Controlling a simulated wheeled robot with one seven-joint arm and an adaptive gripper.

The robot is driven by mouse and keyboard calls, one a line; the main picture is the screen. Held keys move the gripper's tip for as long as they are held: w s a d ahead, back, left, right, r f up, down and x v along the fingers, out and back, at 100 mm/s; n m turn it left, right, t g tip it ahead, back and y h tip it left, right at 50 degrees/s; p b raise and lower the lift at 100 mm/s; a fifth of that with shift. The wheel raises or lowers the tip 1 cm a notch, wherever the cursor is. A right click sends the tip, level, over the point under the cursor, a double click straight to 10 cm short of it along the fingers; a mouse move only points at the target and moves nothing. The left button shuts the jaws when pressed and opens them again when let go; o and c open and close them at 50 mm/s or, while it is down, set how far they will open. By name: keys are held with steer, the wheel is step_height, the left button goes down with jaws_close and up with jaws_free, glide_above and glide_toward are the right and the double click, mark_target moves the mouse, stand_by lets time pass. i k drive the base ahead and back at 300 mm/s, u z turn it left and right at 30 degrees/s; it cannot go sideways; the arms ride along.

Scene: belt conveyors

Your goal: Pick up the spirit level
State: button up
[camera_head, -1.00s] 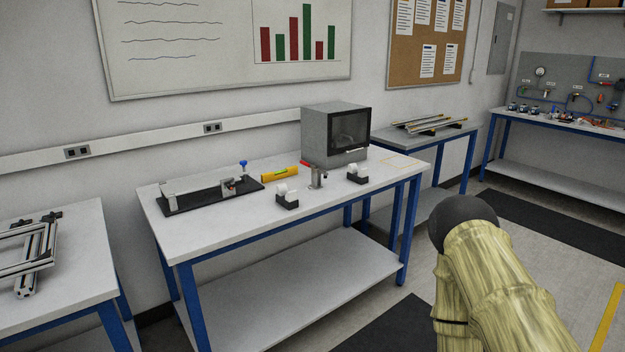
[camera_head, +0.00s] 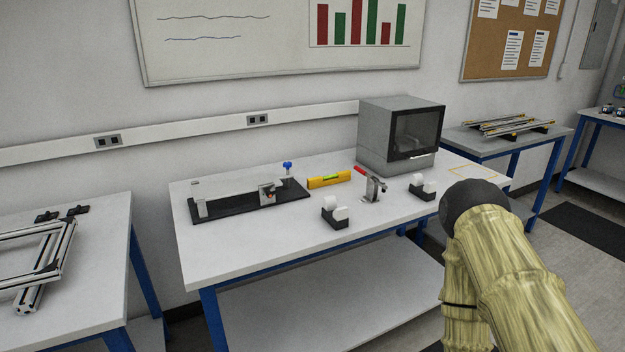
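The spirit level (camera_head: 329,180) is a yellow bar with a green vial. It lies on the white-topped bench (camera_head: 235,251) with blue legs, near the bench's back edge, between the black-based fixture and the grey box. Part of my arm, in a pale yellow patterned cover with a dark round joint, shows at the lower right. My gripper is out of view, so its state does not show.
Tape dispensers (camera_head: 335,213) (camera_head: 422,188) stand in front. The bench's front left is clear.

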mark_target(318, 181)
steer(key=z, duration=1.95)
steer(key=i, duration=1.35)
steer(key=u, duration=2.55)
